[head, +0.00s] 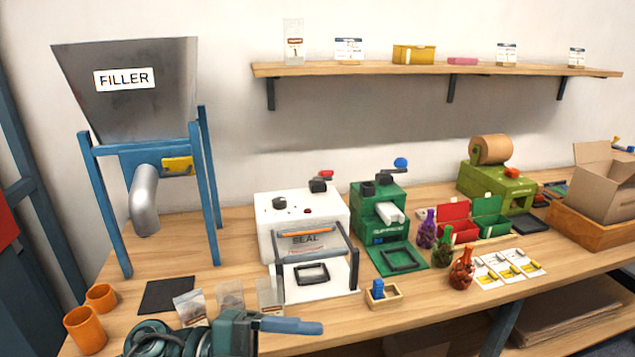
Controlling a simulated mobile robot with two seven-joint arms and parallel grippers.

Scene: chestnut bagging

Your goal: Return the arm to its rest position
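My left arm comes in at the bottom left of the head view, in front of the bench. Its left gripper (314,328) points right, low over the front edge of the bench. The fingers are seen side-on and overlap, so whether they are open or shut does not show. No object is visible at the fingertips. My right arm and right gripper are not in view.
Clear packets (230,296) and a wooden holder with a blue stamp (377,290) lie close to the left gripper. Orange cups (86,331) stand left. The white sealer (268,235), green machine (372,215) and filler (135,100) stand behind.

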